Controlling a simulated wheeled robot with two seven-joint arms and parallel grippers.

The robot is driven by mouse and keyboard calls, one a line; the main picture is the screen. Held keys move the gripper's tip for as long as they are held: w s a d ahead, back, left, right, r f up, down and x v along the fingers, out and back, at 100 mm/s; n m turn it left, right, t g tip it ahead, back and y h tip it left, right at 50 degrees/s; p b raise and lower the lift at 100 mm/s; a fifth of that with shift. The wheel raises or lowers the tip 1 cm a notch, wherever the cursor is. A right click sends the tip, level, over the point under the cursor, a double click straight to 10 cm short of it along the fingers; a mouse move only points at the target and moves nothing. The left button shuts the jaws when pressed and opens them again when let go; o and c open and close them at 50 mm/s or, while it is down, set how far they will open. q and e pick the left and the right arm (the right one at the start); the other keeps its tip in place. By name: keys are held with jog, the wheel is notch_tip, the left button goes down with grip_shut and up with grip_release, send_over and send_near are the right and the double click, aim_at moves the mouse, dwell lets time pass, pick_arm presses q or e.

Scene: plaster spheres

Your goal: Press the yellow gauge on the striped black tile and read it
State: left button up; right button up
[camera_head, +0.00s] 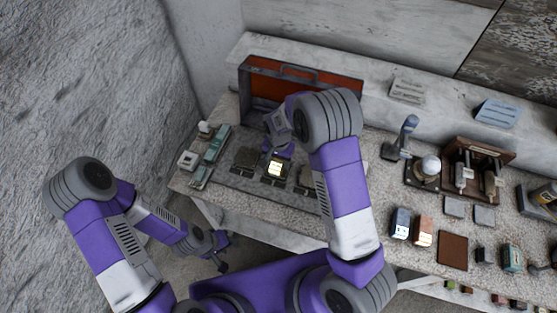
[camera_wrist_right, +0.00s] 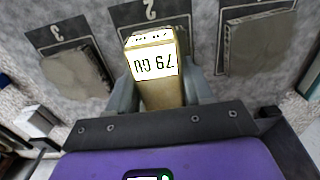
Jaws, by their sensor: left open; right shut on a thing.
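The yellow gauge (camera_wrist_right: 160,92) is between the fingers of my right gripper (camera_wrist_right: 162,97) in the right wrist view. Its lit white face shows black characters that look like 79 GU. In the head view the gauge (camera_head: 276,168) is over the middle of the row of dark plates, below my right gripper (camera_head: 277,151), which is shut on it. The gauge covers most of the plate marked 2 (camera_wrist_right: 140,12); I cannot see stripes there or tell whether it touches. My left gripper (camera_head: 222,250) is open and empty, low in front of the table.
Dark plates with rough slabs flank the gauge, one marked 3 (camera_wrist_right: 75,70) and another (camera_wrist_right: 258,42). An open red case (camera_head: 262,88) stands behind. Green blocks (camera_head: 214,145) lie left. A lamp-like stand (camera_head: 405,135), wooden rack (camera_head: 478,160) and upright blocks (camera_head: 424,231) stand right.

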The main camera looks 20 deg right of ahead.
dwell(0.4)
jog(key=shift+r+p, duration=2.55)
jog(key=shift+r, duration=0.95)
